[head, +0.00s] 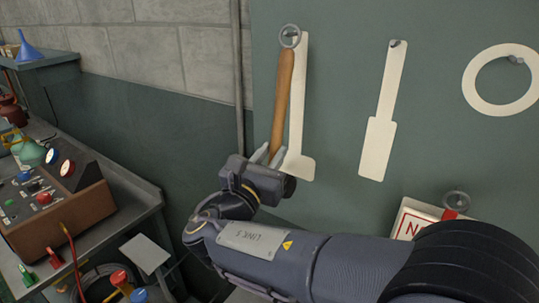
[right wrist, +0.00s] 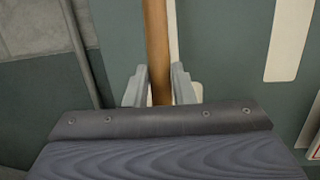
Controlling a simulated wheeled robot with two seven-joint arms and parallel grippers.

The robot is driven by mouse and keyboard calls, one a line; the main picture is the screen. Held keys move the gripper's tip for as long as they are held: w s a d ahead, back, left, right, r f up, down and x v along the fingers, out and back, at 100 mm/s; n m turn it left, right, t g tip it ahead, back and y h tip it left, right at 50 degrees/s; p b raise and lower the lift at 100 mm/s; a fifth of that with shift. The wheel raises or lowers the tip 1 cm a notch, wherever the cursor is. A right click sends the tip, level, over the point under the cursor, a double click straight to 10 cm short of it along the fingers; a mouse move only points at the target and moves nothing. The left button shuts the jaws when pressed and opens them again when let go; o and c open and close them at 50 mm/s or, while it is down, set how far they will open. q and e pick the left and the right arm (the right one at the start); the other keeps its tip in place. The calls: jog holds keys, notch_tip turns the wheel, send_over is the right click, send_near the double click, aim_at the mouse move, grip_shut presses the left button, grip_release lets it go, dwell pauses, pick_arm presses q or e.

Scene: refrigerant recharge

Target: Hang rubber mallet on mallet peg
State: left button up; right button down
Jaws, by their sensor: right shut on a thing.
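The rubber mallet's wooden handle (head: 282,95) stands nearly upright in front of the pegboard, leaning slightly. It also shows in the right wrist view (right wrist: 156,45). My right gripper (head: 270,156) is shut on the handle's lower part, with a finger on each side. A grey ring (head: 290,37) sits at the handle's top, over the mallet peg's place; I cannot tell whether the peg passes through it. A white mallet-shaped outline (head: 299,110) is on the board just right of the handle. The mallet's head is not clearly visible near my gripper. My left gripper is out of view.
On the green board (head: 340,60), a white paddle-shaped outline (head: 378,145) and a white ring outline (head: 475,80) have small pegs. A red-lettered sign (head: 408,222) is lower right. A bench with a brown gauge box (head: 62,212) stands at left. A vertical pipe (head: 238,70) runs beside the board.

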jog(key=shift+w+d+f, duration=0.2)
jog(key=shift+w+f, duration=0.05)
jog(key=shift+w, duration=0.05)
dwell(0.5)
dwell(0.4)
dwell(0.5)
jog(key=c, duration=1.1)
grip_release()
jog(key=shift+c, duration=0.2)
jog(key=shift+s+f, duration=0.1)
